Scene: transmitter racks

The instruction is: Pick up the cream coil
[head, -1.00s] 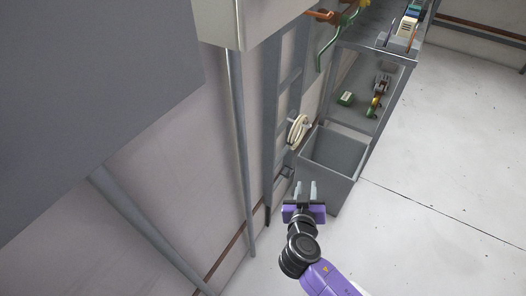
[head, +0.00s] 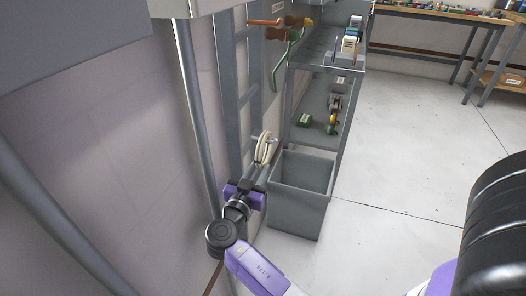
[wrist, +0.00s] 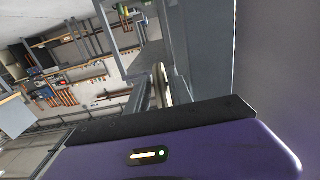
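The cream coil (head: 265,147) is a ring that hangs on the grey upright frame by the wall in the head view, left of and above the open grey bin. In the wrist view a cream edge of the coil (wrist: 162,84) shows just past the purple gripper body; the rest of it is hidden. My gripper (head: 256,174) is just below the coil in the head view, its fingers pointing up toward it. The fingers look apart with nothing between them. I cannot tell the exact gap to the coil.
The open grey bin (head: 302,189) stands right beside my gripper. A shelf rack behind it holds a green box (head: 304,120) and other small parts. Orange and green handles (head: 285,55) stick out above the coil.

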